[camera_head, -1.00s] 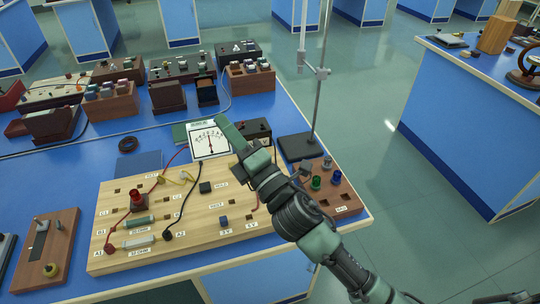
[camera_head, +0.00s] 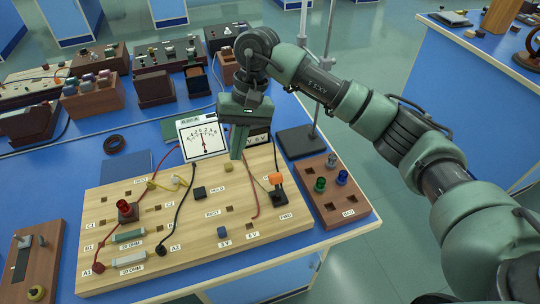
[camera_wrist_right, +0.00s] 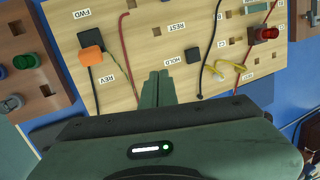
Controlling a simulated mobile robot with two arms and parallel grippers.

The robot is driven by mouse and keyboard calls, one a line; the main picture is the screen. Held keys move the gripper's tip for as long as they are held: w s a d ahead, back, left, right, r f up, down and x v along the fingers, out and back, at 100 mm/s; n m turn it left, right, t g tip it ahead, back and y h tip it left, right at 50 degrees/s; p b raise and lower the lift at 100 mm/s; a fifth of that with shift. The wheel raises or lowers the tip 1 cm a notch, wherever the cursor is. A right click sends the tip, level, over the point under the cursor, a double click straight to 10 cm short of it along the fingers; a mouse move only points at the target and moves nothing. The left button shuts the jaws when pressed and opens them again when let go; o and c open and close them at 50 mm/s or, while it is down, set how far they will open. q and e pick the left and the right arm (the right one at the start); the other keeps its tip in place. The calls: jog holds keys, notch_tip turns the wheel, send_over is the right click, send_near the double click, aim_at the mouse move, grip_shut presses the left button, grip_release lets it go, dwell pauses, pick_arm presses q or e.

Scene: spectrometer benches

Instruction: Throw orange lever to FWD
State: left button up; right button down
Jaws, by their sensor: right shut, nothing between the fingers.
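The orange lever (camera_head: 276,179) sits on a small black base at the right part of the wooden circuit board (camera_head: 200,232). Its orange cap leans toward the far side, away from the FWD label (camera_head: 286,217). In the right wrist view the orange cap (camera_wrist_right: 91,57) lies nearer the REV label (camera_wrist_right: 106,76) than the FWD label (camera_wrist_right: 83,14). My right gripper (camera_head: 236,156) points down over the far part of the board, left of the lever and apart from it. Its fingers (camera_wrist_right: 157,78) are shut and empty. My left gripper is not in view.
A meter (camera_head: 203,138) stands just left of my right gripper. A dark wooden block with colored knobs (camera_head: 331,193) lies right of the lever. A metal stand (camera_head: 301,141) rises behind it. Red, yellow and black wires cross the board.

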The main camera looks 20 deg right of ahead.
aim_at(277, 186)
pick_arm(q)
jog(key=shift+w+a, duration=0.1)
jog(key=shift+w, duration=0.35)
pick_arm(e)
jog(key=w+d+r+h, duration=0.2)
jog(key=d+h, duration=0.1)
jog(key=d, duration=0.4)
jog(key=shift+w+d+r+n, duration=0.2)
jog(key=shift+w+d+n, duration=0.05)
jog(key=shift+d+n, duration=0.15)
jog(key=shift+f, duration=0.1)
